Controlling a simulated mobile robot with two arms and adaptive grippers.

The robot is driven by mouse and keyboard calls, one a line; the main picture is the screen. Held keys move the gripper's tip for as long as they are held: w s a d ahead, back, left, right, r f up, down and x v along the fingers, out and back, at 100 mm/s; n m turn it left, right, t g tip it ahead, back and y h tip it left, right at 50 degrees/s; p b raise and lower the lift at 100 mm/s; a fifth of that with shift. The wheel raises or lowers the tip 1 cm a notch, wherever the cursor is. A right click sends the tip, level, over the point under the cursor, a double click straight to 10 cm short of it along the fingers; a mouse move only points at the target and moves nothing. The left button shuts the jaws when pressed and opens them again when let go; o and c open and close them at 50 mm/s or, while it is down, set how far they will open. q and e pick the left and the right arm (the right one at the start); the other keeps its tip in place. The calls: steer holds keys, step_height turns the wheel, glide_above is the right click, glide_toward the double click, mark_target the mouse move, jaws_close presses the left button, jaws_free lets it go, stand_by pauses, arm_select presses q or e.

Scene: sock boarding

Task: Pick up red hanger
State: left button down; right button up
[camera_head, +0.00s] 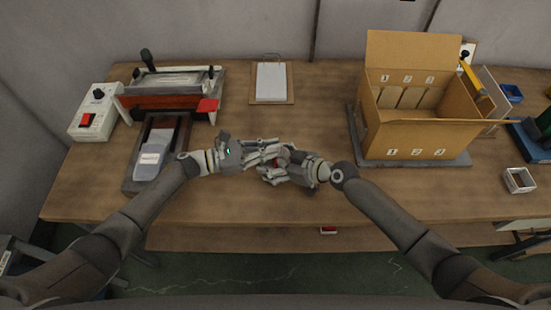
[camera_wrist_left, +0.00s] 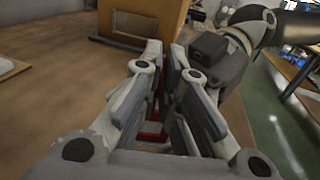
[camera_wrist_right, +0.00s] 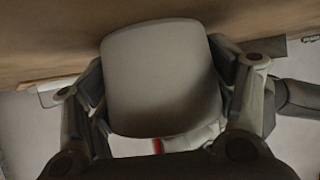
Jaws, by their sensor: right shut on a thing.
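A small red part, perhaps the red hanger (camera_wrist_left: 150,132), shows low between the fingers of my left gripper (camera_wrist_left: 166,55) in the left wrist view; most of it is hidden. My left gripper's fingers are close together, and I cannot tell whether they touch it. In the head view the left gripper (camera_head: 262,157) and the right gripper (camera_head: 275,166) meet over the front middle of the table. My right gripper (camera_wrist_right: 165,95) is shut on a grey, rounded flat piece (camera_wrist_right: 160,75), possibly a folded sock. A red sliver (camera_wrist_right: 158,146) shows below that piece.
On the table (camera_head: 230,205), a press (camera_head: 165,95) with a red handle stands at the left, beside a switch box (camera_head: 95,112). A clipboard (camera_head: 271,83) lies at the back. An open cardboard box (camera_head: 435,138) stands at the right, with a small white tray (camera_head: 519,181) beyond it.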

stand_by(0.3)
arm_select(q)
step_height(320, 180, up, 10)
steer(key=shift+r, duration=0.1)
stand_by(0.5)
arm_select(e)
steer(key=o, duration=1.1)
steer(key=shift+c, duration=0.2)
steer(key=v, duration=1.2)
arm_select(q)
steer(key=shift+d, duration=0.1)
arm_select(e)
steer(key=shift+d, duration=0.1)
